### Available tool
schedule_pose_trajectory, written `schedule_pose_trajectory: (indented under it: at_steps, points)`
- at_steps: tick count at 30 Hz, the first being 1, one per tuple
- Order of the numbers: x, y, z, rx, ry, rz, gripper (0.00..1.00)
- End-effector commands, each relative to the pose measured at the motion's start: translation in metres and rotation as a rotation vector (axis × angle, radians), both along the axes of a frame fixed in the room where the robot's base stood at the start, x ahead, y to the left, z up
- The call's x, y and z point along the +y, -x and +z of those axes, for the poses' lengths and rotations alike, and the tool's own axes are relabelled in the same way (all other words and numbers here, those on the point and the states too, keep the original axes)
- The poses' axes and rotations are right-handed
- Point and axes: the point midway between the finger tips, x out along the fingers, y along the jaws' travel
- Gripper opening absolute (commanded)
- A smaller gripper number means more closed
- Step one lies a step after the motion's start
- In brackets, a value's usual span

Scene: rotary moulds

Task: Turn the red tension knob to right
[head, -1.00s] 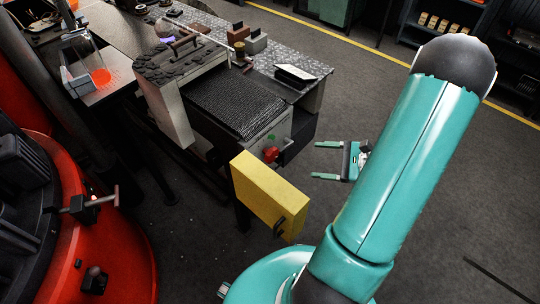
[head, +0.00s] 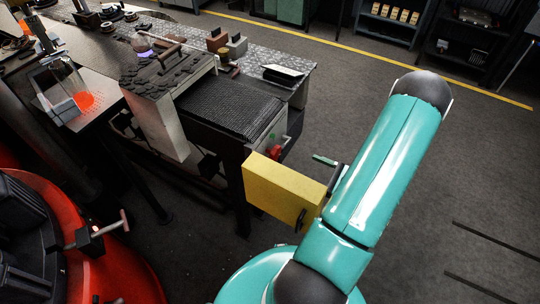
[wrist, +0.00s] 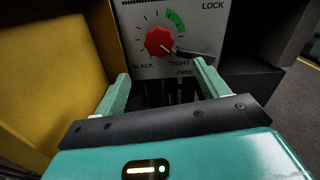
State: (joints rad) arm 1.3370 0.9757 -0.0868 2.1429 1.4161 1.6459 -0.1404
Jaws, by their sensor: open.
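The red tension knob (wrist: 159,41) sits on a light grey panel (wrist: 203,29) in the wrist view, with dial marks, a green arc and the words LOCK, SLACK, TIGHT and FREE, partly hard to read. A dark lever (wrist: 196,54) lies just right of and below the knob. My gripper (wrist: 162,76) is open and empty, its two green fingers pointing at the panel from below the knob. In the head view the knob (head: 275,152) shows small on the machine's end, and one finger of my gripper (head: 325,160) shows to its right; my arm hides the rest.
A yellow box (head: 283,189) with a dark handle stands close beside the panel, left of my gripper in the wrist view (wrist: 62,75). The machine's ribbed belt (head: 232,105) lies behind the knob. Open floor (head: 470,185) lies to the right.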

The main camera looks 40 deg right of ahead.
Motion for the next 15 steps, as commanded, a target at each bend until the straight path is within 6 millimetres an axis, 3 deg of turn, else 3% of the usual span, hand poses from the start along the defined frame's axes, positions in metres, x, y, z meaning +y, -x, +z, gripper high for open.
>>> schedule_pose_trajectory:
  at_steps: [5, 15]
  points:
    - [0.001, -0.012, 0.001, -0.001, 0.001, 0.002, 0.73]
    - [0.020, -0.072, 0.001, -0.002, 0.000, 0.004, 0.73]
